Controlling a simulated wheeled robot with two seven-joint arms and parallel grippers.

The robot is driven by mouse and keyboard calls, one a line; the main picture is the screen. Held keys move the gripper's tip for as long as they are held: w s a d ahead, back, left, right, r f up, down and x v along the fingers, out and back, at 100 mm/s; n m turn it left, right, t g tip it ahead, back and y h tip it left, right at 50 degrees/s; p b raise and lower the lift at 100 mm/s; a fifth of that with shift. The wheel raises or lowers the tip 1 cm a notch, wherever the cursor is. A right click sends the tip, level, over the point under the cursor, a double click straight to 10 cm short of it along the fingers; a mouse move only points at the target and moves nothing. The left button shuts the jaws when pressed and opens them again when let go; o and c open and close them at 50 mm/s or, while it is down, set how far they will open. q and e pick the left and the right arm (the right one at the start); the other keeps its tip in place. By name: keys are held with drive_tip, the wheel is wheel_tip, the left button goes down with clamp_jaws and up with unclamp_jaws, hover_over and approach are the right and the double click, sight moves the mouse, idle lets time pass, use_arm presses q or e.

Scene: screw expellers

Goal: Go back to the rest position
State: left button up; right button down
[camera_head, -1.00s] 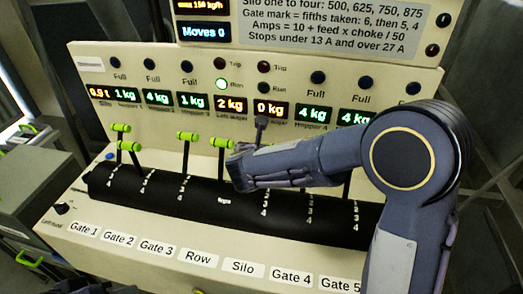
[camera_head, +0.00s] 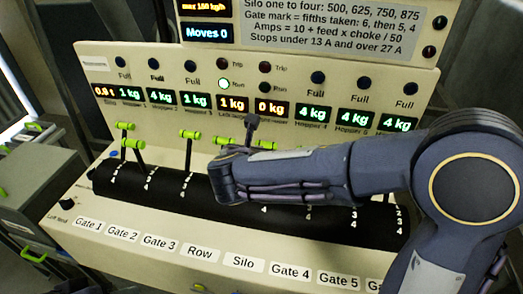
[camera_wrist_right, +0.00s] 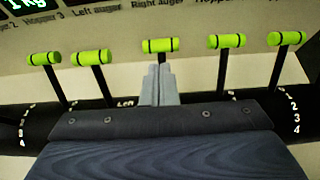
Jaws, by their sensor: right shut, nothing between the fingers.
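My right arm comes in from the right in the head view and crosses in front of the machine. My left gripper is not in view.
Green-handled levers (camera_head: 190,133) rise from a black drum (camera_head: 150,190) on the cream console (camera_head: 130,243). More handles stand on both sides of the fingers in the wrist view. Upright panel (camera_head: 300,65) behind has lamps and displays. A grey cabinet (camera_head: 40,190) stands at left.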

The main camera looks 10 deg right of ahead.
drive_tip(key=s+d+f+m+g+y, duration=0.25)
drive_tip(key=s+d+m+g, duration=0.35)
drive_tip(key=s+d+m, duration=0.7)
drive_tip(key=s+a+f+m+y, duration=0.1)
drive_tip(key=s+f+m+y, duration=0.2)
drive_tip(key=s+m, duration=1.1)
drive_tip(key=m+y, duration=0.3)
drive_tip(key=m, duration=0.3)
drive_tip(key=shift+s+a, duration=0.3)
